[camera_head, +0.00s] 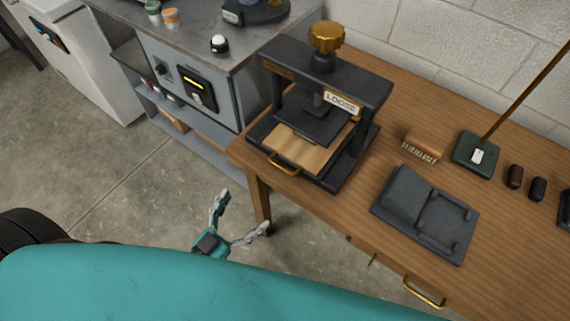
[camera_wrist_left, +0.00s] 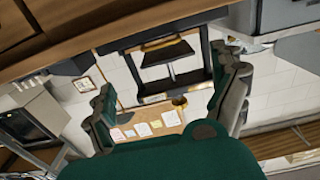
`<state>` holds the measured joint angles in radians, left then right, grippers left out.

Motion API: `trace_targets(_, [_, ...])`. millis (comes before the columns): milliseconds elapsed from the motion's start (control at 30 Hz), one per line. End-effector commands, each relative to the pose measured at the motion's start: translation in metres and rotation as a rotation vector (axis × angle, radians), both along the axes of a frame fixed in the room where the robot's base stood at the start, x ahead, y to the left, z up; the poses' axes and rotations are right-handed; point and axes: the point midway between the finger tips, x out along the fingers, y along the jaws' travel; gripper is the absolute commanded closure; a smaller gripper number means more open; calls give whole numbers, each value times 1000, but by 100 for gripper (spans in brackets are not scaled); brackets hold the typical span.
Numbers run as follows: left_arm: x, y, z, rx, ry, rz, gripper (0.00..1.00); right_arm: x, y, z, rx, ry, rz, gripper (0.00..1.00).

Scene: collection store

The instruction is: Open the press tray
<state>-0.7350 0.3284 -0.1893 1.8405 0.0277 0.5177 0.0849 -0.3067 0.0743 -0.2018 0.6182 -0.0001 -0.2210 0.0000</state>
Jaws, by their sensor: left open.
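The press (camera_head: 325,95) is a black frame with a brass knob on top and a label reading "LOOSE". Its tray (camera_head: 303,148) holds a light wooden board, and a brass handle (camera_head: 282,163) sits on the tray's front edge. The press plate is raised above the board. My left gripper (camera_head: 244,212) is open and empty, in front of the bench's left corner and apart from the handle. In the left wrist view, the dark press frame (camera_wrist_left: 208,62) shows tilted beyond the open fingers (camera_wrist_left: 168,105). My right gripper is not in view.
The wooden bench (camera_head: 345,215) carries a brush (camera_head: 424,146), a dark folded case (camera_head: 425,212) and a green-based stand (camera_head: 476,152). A drawer with a brass handle (camera_head: 425,291) is at its front. A grey cabinet (camera_head: 190,65) stands left. Floor between is clear.

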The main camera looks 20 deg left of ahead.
Motion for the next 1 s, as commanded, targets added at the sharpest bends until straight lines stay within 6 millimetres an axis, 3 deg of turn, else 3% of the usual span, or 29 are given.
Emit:
trace_targets(167, [38,-14,3,-1,-4,1,5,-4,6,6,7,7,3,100])
trace_targets(600, [121,-44,1,0,0,1,5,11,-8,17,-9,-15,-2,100])
trace_targets(800, [139,-51,0,0,2,0,5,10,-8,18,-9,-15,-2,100])
trace_targets(1000, [142,-52,0,0,2,0,5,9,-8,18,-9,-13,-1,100])
